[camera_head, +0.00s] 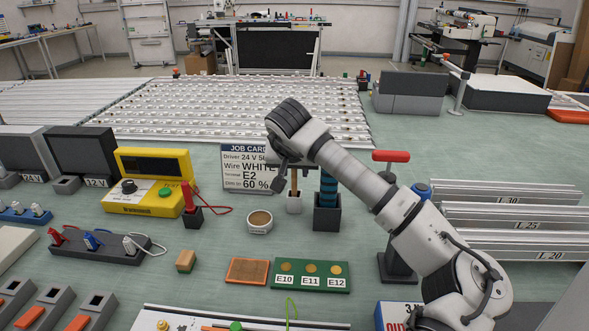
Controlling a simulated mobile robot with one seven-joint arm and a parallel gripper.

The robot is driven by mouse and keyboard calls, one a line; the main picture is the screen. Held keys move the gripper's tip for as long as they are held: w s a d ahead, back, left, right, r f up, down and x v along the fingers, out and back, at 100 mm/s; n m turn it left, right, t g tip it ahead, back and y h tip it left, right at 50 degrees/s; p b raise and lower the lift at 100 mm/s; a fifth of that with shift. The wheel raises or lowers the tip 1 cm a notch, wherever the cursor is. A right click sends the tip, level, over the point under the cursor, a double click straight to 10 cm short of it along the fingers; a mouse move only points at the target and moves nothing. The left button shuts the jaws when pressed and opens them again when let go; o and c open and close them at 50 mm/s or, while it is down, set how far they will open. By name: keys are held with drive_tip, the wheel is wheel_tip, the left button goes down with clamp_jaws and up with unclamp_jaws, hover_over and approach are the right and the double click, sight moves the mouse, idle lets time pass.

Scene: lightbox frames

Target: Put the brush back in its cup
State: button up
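A dark holder with a blue-banded tool (328,195) stands close to the cup's right. A round tin (259,221) is at its front left. The job card (246,168) stands behind left. A red-handled tool (391,156) is to the right. Green E10–E12 block (311,277) lies in front.

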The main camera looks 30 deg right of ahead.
drive_tip(key=b+v, duration=0.2)
drive_tip(key=v, duration=1)
drive_tip(key=shift+s+a, duration=0.1)
